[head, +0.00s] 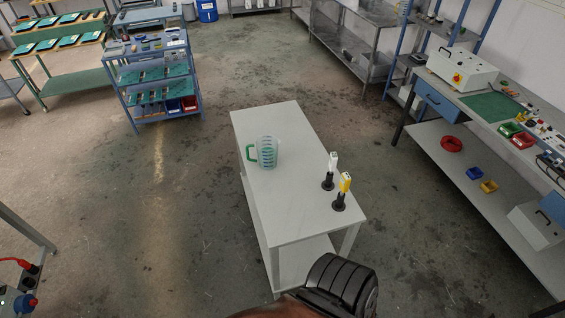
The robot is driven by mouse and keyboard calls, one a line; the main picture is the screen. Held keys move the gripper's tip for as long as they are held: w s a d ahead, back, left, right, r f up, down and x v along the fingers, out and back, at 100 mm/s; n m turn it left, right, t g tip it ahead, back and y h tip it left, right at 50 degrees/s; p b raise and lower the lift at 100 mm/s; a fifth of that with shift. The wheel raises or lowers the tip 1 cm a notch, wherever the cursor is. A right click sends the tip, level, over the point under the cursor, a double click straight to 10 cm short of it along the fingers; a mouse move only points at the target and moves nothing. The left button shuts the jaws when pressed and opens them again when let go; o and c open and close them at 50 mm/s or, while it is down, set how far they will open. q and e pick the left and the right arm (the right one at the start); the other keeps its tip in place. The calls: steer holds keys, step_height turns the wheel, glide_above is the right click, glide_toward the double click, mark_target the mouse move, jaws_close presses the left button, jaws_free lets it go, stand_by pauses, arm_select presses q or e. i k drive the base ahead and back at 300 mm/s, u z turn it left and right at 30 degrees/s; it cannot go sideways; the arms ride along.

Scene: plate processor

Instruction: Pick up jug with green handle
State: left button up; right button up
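A clear jug (267,152) with a green handle and green markings stands upright on a white table (287,215). It is near the table's far left edge, and its handle points left. Nothing touches it. Neither of my grippers is in view.
Two black stands hold a white-topped tool (333,163) and a yellow-topped tool (345,183) at the table's right edge. A blue shelf cart (120,90) stands at the back left. A workbench (478,85) with bins runs along the right. Open floor (150,220) lies left of the table.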

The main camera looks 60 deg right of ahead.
mark_target(267, 146)
steer(key=z, duration=2.45)
steer(key=i, duration=0.45)
steer(key=u, duration=0.1)
